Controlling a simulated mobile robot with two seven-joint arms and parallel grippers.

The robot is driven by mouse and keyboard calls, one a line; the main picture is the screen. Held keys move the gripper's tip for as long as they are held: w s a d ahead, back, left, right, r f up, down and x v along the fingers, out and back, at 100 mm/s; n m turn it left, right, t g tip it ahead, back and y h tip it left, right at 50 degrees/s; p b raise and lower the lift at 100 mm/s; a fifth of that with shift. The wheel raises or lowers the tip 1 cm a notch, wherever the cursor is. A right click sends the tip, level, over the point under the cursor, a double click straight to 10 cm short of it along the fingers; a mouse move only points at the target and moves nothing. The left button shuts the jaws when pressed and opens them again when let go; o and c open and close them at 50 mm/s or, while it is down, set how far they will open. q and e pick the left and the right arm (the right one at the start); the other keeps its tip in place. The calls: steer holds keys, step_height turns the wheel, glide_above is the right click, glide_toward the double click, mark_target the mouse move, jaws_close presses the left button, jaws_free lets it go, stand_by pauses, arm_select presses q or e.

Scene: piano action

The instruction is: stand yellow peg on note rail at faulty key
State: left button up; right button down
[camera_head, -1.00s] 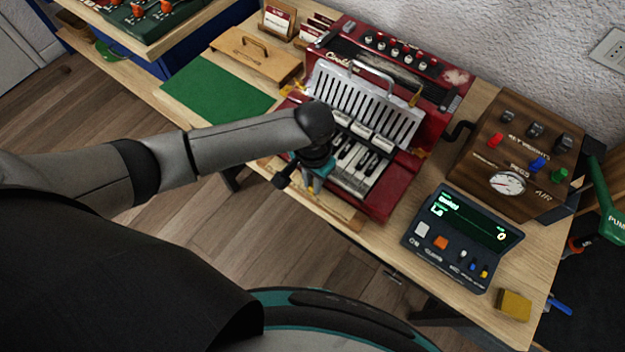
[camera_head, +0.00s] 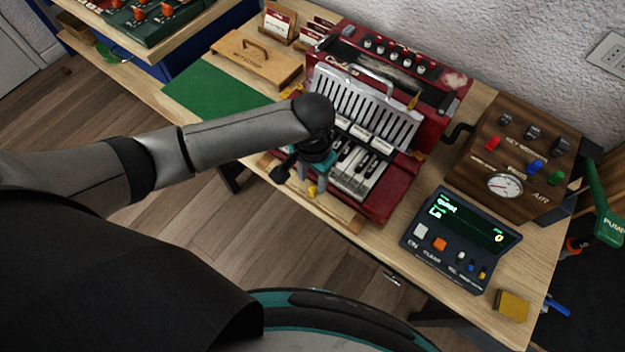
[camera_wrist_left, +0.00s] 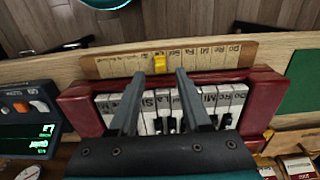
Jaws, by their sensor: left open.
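The yellow peg (camera_wrist_left: 160,62) stands on the wooden note rail (camera_wrist_left: 108,66), near the middle of its row of labels. It also shows in the head view (camera_head: 312,190), at the front edge of the red accordion. My left gripper (camera_wrist_left: 160,74) is open, with one finger on each side of the peg and a visible gap to both. In the head view my left gripper (camera_head: 311,181) is above the rail. The piano keys (camera_wrist_left: 225,97) lie behind the rail; the fingers hide some of them. I cannot tell which key is faulty. My right gripper is not in view.
The red accordion (camera_head: 388,195) stands on the wooden bench. A control box with a lit display (camera_head: 465,220) and a wooden gauge box (camera_head: 490,150) are to the right. A green mat (camera_head: 215,92) lies clear to the left. A yellow block (camera_head: 512,305) sits near the bench corner.

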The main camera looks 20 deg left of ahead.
mark_target(312, 188)
arm_select(q)
step_height(312, 188, up, 9)
steer(key=p, duration=0.2)
stand_by(0.5)
